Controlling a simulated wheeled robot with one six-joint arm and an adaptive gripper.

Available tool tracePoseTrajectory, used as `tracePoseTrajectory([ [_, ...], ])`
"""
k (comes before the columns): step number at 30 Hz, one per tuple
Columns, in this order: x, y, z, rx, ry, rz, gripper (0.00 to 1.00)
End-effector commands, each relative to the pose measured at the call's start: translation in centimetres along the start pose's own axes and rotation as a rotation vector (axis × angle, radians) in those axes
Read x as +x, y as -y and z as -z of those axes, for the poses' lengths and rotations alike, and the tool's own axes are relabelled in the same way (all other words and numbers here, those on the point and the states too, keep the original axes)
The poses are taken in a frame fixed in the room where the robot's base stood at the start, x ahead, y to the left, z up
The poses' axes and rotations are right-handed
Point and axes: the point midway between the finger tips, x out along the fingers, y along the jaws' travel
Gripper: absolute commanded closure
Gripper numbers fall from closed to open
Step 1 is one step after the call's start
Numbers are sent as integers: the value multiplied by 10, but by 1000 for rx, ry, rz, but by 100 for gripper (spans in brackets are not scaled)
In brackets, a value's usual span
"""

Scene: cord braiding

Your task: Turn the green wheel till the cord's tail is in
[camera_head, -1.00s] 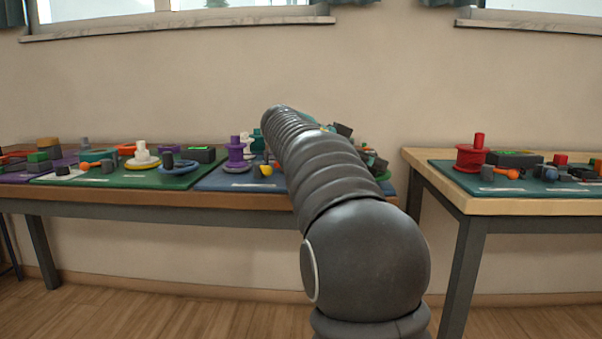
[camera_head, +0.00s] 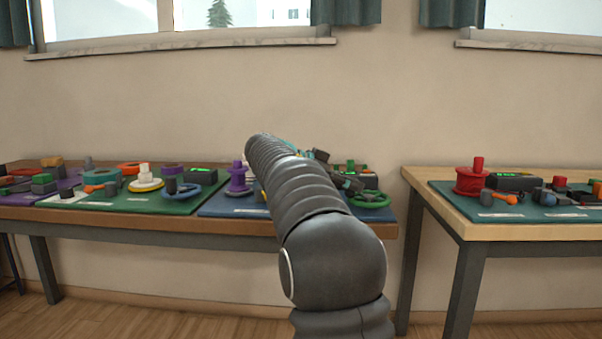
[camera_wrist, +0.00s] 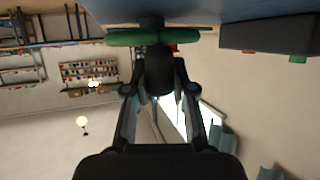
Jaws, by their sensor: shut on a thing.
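The green wheel (camera_head: 371,201) lies at the right end of the blue mat, partly behind my arm and gripper. In the wrist view the green wheel (camera_wrist: 140,38) shows edge-on at the top. My gripper (camera_wrist: 159,72) is shut on a dark upright handle (camera_wrist: 158,80) at the wheel. In the head view my gripper (camera_head: 346,184) is small and dark, just left of and above the wheel. I cannot make out the cord or its tail; my arm covers much of this mat.
A dark box with a green display (camera_head: 366,180) stands behind the wheel. A purple spool (camera_head: 238,180) is left of my arm. More mats with spools and wheels lie to the left. A second table (camera_head: 440,205) with a red spool (camera_head: 470,180) stands right, across a gap.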

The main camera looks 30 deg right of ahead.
Motion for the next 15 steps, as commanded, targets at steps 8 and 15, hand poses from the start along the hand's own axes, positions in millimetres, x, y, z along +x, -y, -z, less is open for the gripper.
tracePoseTrajectory([
  [8, 12, 28, 11, 1, -1, 2, 100],
  [15, 34, 40, 18, 2, -1, 2, 100],
])
